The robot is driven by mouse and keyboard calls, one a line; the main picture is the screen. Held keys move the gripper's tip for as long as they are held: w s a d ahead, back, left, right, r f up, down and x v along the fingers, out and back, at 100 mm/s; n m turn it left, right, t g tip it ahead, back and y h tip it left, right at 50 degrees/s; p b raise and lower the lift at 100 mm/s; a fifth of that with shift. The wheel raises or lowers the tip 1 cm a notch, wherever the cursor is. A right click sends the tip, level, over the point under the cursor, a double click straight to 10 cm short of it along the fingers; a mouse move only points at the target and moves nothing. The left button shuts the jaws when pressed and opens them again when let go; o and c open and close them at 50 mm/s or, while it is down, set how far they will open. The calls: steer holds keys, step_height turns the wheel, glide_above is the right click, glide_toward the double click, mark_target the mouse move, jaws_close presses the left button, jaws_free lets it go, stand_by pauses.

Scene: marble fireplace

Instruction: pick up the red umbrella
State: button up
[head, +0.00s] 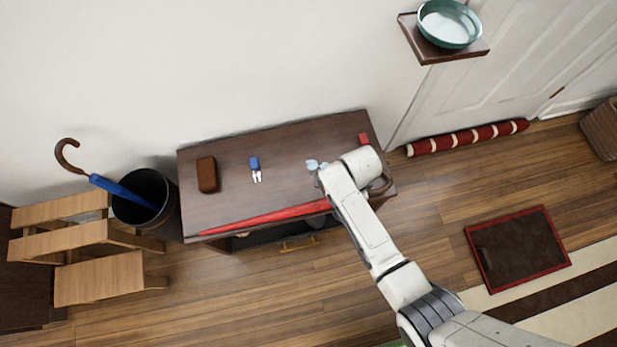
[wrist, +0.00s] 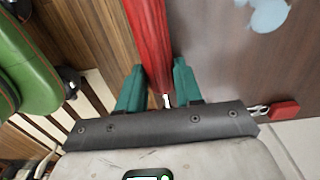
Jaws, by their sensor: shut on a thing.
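The red umbrella (head: 265,217) lies furled along the front edge of the dark wooden table (head: 285,160), its tip toward the left. A curved brown piece, apparently its handle, shows beside my wrist at the table's right end. In the wrist view, the red umbrella (wrist: 147,35) runs between the green fingers of my gripper (wrist: 158,75), which is shut on it. My wrist hides the fingers in the head view. I cannot tell whether the umbrella is clear of the tabletop.
On the table are a brown case (head: 207,174), a blue-tagged item (head: 254,164), a light blue item (head: 312,164) and a red item (head: 363,138). A blue umbrella (head: 122,190) stands in a black bin (head: 165,208) beside a wooden step stool (head: 97,280).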

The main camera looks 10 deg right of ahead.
jaws_close()
